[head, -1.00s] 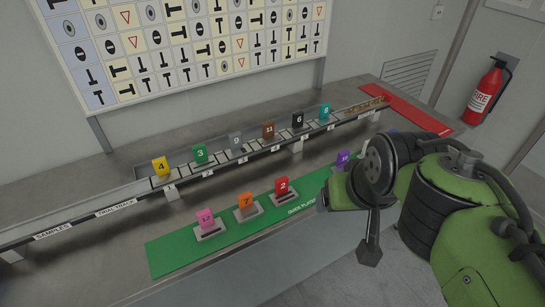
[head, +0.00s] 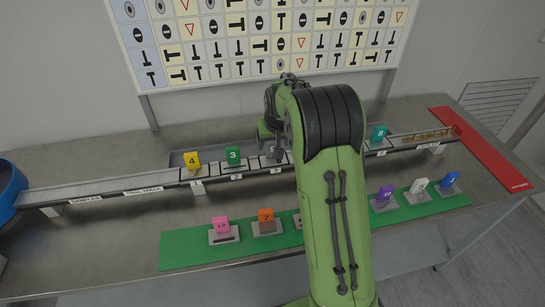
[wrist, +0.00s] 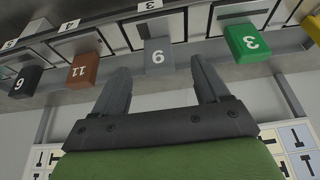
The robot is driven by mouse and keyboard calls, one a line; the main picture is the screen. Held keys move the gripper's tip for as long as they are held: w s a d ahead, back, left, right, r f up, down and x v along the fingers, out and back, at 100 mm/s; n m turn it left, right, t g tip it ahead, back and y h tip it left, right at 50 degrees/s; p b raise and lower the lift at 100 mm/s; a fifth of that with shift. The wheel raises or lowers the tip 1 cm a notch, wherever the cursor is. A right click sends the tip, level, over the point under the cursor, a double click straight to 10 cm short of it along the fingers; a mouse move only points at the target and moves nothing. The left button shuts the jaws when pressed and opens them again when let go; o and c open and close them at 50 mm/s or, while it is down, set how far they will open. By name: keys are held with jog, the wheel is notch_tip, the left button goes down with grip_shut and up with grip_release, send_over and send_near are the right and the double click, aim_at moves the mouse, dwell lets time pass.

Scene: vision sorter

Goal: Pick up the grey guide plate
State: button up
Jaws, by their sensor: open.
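The grey guide plate (wrist: 160,56), marked 9, stands upright on the track in the wrist view. It appears in the gap between the two fingers of my open gripper (wrist: 159,68), just beyond the tips. Neither finger visibly touches it. In the head view my gripper (head: 268,130) is over the middle of the track, and only a small part of the grey plate (head: 273,150) shows beside it. My arm hides the track to its right.
The green plate 3 (wrist: 247,43) and the brown plate 11 (wrist: 84,69) flank the grey one. The yellow plate 4 (head: 192,162) and teal plate 8 (head: 378,136) also stand on the track. A green mat (head: 185,252) in front holds several plates in stands.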

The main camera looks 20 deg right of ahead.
jog(key=x, duration=0.6)
jog(key=shift+w+d+f, duration=0.1)
jog(key=shift+w+d, duration=0.05)
jog(key=shift+w, duration=0.05)
jog(key=shift+s, duration=0.1)
jog(key=shift+c, duration=0.7)
jog(key=c, duration=1.1)
notch_tip(320, 180, up, 10)
jog(key=shift+r+p, duration=0.1)
jog(key=shift+p, duration=0.4)
